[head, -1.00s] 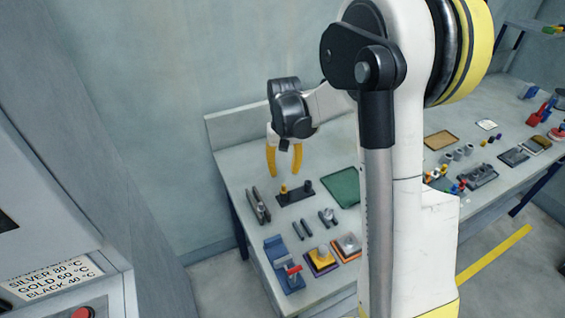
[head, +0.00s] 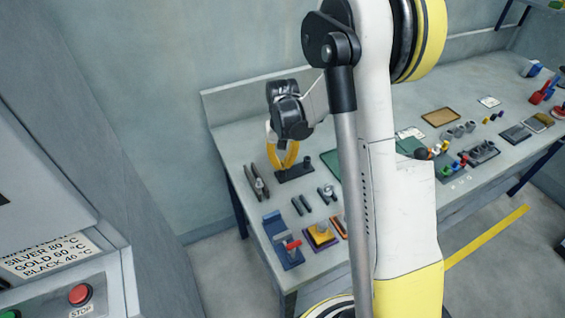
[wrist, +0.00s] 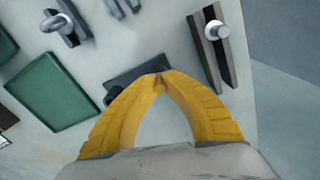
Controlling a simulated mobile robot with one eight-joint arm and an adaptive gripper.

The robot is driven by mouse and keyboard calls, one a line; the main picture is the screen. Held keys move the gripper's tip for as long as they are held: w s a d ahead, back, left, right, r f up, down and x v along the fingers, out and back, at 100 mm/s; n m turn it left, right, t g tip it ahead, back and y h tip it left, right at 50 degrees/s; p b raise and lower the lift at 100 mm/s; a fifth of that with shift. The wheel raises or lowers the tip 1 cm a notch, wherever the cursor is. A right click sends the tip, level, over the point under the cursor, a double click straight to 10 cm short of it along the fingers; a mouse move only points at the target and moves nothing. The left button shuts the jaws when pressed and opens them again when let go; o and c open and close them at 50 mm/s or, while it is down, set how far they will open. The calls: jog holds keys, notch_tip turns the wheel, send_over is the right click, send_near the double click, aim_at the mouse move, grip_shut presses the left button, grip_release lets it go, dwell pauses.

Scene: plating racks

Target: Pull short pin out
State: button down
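A dark base block (head: 295,173) lies on the bench below my gripper. It also shows in the wrist view (wrist: 130,76). A black pin (head: 307,161) stands upright at its right end; in the wrist view its dark round top (wrist: 113,94) shows beside the left finger. My gripper (head: 284,166) is at the block's left end, where the short yellow-topped pin stood in view earlier. In the wrist view the yellow fingers (wrist: 160,78) arch together and their tips meet. They appear closed on the short pin, which is almost wholly hidden between them.
Dark rails with a silver pin (wrist: 217,30) lie close to the right finger in the wrist view. A green mat (wrist: 54,92) lies to the left. A blue fixture with a red handle (head: 282,245) and a purple-based block (head: 320,237) stand near the front edge.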

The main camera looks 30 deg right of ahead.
aim_at(283, 161)
dwell(0.4)
jog(key=shift+r+n, duration=0.2)
jog(key=shift+n, duration=0.65)
jog(key=shift+r+n, duration=0.15)
jog(key=shift+n, duration=0.7)
jog(key=shift+r, duration=0.1)
jog(key=shift+r+p, duration=1.05)
jog(key=shift+r, duration=0.95)
